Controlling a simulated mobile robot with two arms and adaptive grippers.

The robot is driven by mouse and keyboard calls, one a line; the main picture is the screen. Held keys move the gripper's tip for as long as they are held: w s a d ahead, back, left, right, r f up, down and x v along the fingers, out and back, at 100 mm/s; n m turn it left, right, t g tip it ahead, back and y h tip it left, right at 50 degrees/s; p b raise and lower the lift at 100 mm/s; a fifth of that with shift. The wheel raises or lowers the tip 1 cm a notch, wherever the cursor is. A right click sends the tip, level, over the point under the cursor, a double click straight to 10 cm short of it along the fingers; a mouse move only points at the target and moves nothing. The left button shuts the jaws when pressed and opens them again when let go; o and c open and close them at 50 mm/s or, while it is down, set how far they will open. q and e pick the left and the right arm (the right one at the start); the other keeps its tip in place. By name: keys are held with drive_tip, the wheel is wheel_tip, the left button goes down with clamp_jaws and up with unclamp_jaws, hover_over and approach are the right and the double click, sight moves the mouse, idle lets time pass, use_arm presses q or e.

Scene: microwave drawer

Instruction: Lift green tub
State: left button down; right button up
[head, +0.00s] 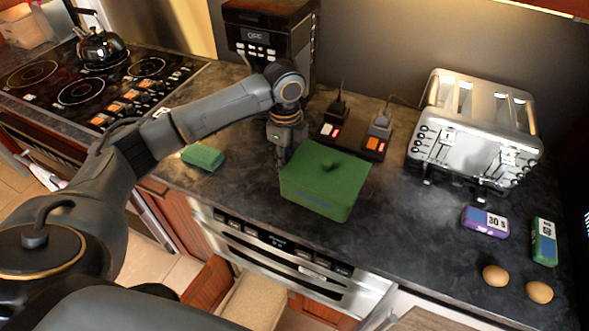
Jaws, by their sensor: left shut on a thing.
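The green tub (318,195) is a box with a flat lid and a small dark knob on top. It is over the dark countertop, right of the middle of the head view. My left gripper (283,165) comes down at the tub's left rear side and is shut on the tub. The fingertips are mostly hidden behind the tub's edge. I cannot tell whether the tub's base touches the counter. My right gripper is not in view.
A power strip (352,140) with plugs lies behind the tub. A silver toaster (476,130) stands right, a coffee machine (268,40) behind. A green sponge-like block (203,157) lies left. Small boxes (485,222) and brown eggs (496,275) are at right. Below is a microwave drawer (290,262).

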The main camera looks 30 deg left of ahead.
use_arm(q)
drive_tip(key=s+a+r+p, duration=0.3)
drive_tip(key=s+a+r, duration=0.5)
drive_tip(key=r, duration=0.4)
drive_tip(key=shift+s+r, duration=0.3)
drive_tip(key=shift+s, duration=0.25)
